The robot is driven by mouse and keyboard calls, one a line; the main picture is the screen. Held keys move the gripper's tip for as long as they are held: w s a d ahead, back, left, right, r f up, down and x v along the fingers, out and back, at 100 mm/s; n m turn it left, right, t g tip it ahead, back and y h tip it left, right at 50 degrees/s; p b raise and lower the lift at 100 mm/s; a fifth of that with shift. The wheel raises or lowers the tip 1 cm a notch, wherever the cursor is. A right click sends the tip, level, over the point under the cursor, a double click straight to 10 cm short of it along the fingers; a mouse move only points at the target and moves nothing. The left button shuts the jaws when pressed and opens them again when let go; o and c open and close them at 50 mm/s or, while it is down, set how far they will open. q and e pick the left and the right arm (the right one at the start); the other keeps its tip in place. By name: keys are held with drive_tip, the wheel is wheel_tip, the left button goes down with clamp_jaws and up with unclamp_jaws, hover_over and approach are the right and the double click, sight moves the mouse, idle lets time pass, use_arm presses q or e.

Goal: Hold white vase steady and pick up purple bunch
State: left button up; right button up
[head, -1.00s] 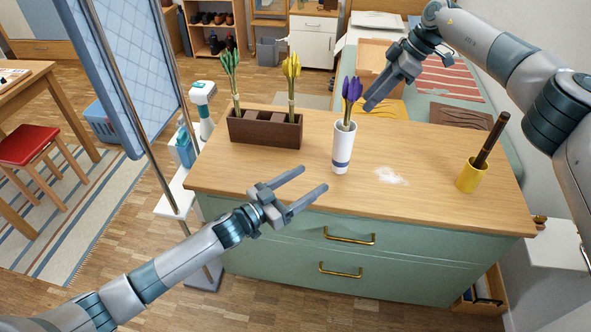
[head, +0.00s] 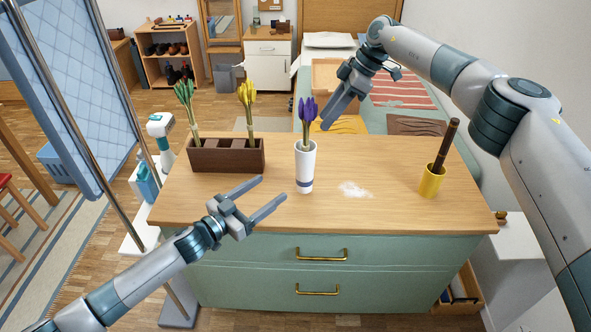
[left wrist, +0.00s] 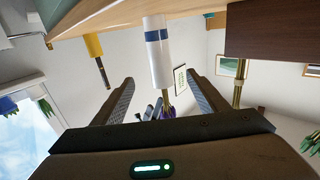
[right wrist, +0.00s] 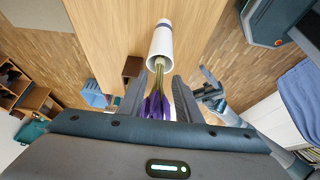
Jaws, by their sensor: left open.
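The white vase (head: 305,170) with a blue band stands upright on the wooden dresser top. The purple bunch (head: 308,108) stands in it, stems down inside. My left gripper (head: 274,188) is open, left of the vase and apart from it. In the left wrist view the vase (left wrist: 159,65) lies ahead between the spread fingers. My right gripper (head: 326,124) is open, beside the purple bunch on its right and pointing down-left. In the right wrist view the purple flowers (right wrist: 155,107) appear between the open fingers, with the vase (right wrist: 161,42) beyond. I cannot tell whether they touch.
A brown box (head: 226,156) holds a green bunch (head: 187,105) and a yellow bunch (head: 247,100) at the back left. A yellow cup (head: 432,181) with a dark stick stands at the right. A white patch (head: 354,189) lies right of the vase. The dresser's front middle is clear.

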sight(298, 169)
use_arm(q)
drive_tip(key=x, duration=1.6)
